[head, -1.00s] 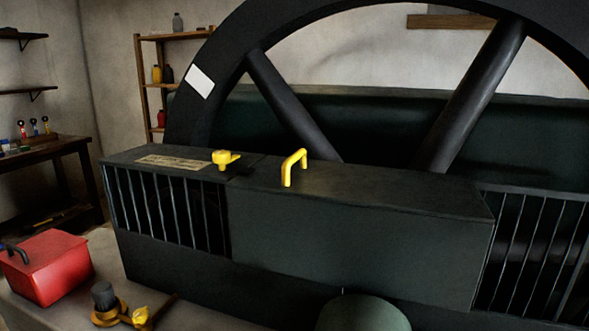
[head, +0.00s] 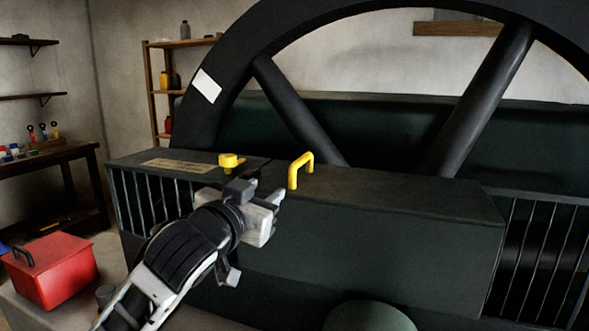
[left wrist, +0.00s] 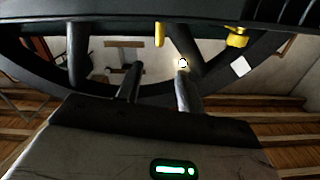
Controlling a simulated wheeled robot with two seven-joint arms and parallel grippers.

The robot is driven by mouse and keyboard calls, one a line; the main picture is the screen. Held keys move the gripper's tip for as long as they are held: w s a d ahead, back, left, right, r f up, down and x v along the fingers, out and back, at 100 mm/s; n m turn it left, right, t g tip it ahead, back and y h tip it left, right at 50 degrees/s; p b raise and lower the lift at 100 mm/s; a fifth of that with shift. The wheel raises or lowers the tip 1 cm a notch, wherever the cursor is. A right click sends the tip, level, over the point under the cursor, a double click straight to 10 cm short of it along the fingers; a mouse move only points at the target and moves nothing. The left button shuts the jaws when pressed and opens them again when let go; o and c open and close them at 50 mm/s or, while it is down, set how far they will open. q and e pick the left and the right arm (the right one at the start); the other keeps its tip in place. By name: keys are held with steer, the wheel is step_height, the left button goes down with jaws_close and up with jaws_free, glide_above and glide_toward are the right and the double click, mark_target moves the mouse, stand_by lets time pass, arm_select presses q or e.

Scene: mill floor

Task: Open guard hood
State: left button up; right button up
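The guard hood (head: 370,235) is a dark box-shaped cover in front of the big flywheel, lying closed. A yellow handle (head: 299,170) stands on its top; it also shows in the left wrist view (left wrist: 159,35). A yellow latch knob (head: 231,160) sits left of the handle, and shows in the left wrist view too (left wrist: 237,38). My left gripper (head: 264,197) is in front of the hood, just below and left of the handle, apart from it. In the left wrist view its two fingers (left wrist: 158,75) are spread with nothing between them. My right gripper is not seen.
The dark flywheel (head: 280,105) rises behind the hood. Barred guards (head: 540,255) flank it. A red toolbox (head: 52,270) stands at the lower left. A rounded green shape (head: 370,317) is below the hood. Shelves and a bench (head: 50,158) are at the far left.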

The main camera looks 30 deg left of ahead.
mark_target(291, 170)
arm_select(q)
steer(key=p+x, duration=0.3)
steer(key=x, duration=1.2)
steer(key=shift+w+a, duration=0.15)
steer(key=shift+w, duration=0.2)
jaws_close()
